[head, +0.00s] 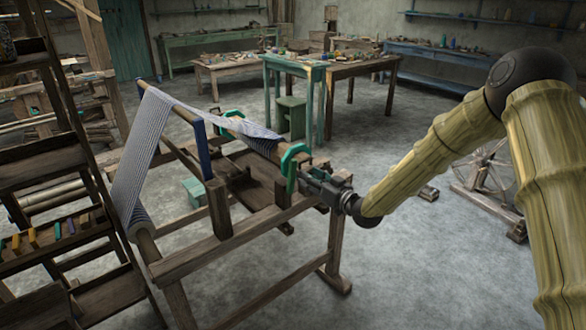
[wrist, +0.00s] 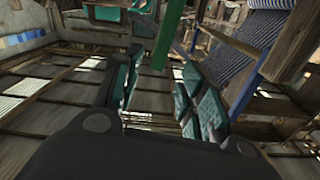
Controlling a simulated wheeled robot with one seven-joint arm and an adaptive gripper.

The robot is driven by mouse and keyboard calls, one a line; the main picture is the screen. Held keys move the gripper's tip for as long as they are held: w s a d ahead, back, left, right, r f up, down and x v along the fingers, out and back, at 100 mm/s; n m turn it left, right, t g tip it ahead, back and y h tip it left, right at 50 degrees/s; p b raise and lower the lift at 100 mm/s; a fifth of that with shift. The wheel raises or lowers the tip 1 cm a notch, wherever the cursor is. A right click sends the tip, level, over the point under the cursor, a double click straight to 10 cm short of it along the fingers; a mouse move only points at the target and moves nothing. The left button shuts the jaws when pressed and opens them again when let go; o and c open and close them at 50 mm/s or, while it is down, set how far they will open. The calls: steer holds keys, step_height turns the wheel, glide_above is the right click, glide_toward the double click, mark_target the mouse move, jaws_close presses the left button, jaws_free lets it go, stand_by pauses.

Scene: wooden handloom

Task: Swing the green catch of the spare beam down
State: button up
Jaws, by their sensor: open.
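A green catch (head: 291,163) stands at the near right end of the loom's cloth-wrapped beam (head: 250,130), shaped like a hook with a long arm hanging down. In the wrist view a flat green bar of the catch (wrist: 166,35) comes down from the top, ahead of and between my fingertips. My gripper (head: 305,178) is beside the catch at the loom's right corner. In the wrist view its two green-padded fingers (wrist: 160,75) are apart with nothing held between them. I cannot tell whether they touch the catch.
A second green catch (head: 233,113) sits at the beam's far end. A blue upright (head: 203,148) and wooden loom rails (head: 235,240) lie left of my gripper. A shelf rack (head: 50,180) stands at left. Floor is open at right, with a spinning wheel (head: 483,175).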

mark_target(295, 168)
steer(key=p+x, duration=0.1)
steer(key=x, duration=0.8)
steer(key=shift+w+a, duration=0.1)
jaws_close()
